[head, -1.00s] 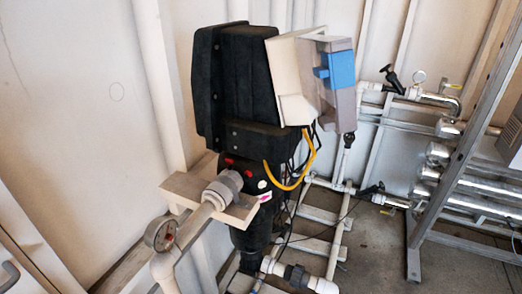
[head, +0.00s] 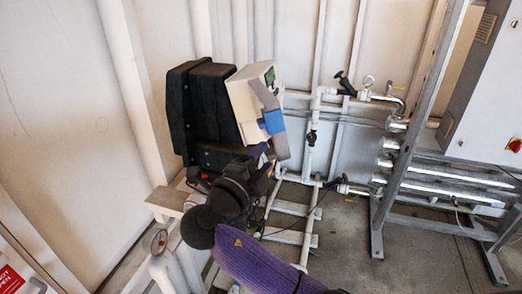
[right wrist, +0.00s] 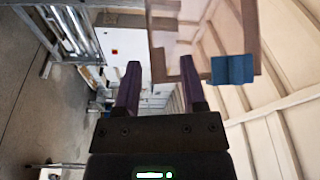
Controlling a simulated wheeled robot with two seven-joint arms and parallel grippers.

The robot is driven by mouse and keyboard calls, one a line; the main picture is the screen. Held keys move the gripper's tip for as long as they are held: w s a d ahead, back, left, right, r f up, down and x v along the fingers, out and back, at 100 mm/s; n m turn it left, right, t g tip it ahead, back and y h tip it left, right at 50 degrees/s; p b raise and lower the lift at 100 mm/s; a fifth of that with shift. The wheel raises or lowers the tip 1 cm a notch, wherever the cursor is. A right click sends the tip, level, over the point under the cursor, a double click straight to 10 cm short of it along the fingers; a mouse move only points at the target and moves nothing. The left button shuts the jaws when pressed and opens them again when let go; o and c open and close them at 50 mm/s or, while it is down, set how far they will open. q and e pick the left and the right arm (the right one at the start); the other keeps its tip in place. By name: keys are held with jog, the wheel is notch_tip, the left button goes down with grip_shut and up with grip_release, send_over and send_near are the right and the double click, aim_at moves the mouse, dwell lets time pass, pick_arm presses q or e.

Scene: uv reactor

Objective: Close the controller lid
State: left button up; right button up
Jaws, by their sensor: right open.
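The controller (head: 245,95) is a cream box mounted on a black housing, with a green display on its face. Its lid (head: 265,97) is a greyish see-through cover with a blue latch (head: 274,121); it stands open, swung away from the face. My right gripper (head: 264,153) is beside the lid's lower part. In the right wrist view, my right gripper (right wrist: 160,63) is open and empty, with one fingertip close to the edge of the lid (right wrist: 250,38); I cannot tell if they touch. The blue latch (right wrist: 233,70) lies just outside that finger. My left gripper is out of view.
The black housing (head: 205,105) stands left of the controller near the white wall. A gauge (head: 159,241) and pipes sit below left. A metal rack (head: 418,120) with shiny tubes and a grey cabinet (head: 490,110) stand right. Floor between is partly clear.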

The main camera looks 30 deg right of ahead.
jog(key=shift+w+d+f, duration=0.1)
jog(key=shift+d, duration=0.1)
jog(key=c, duration=0.7)
grip_shut()
jog(key=shift+f, duration=0.1)
dwell(0.5)
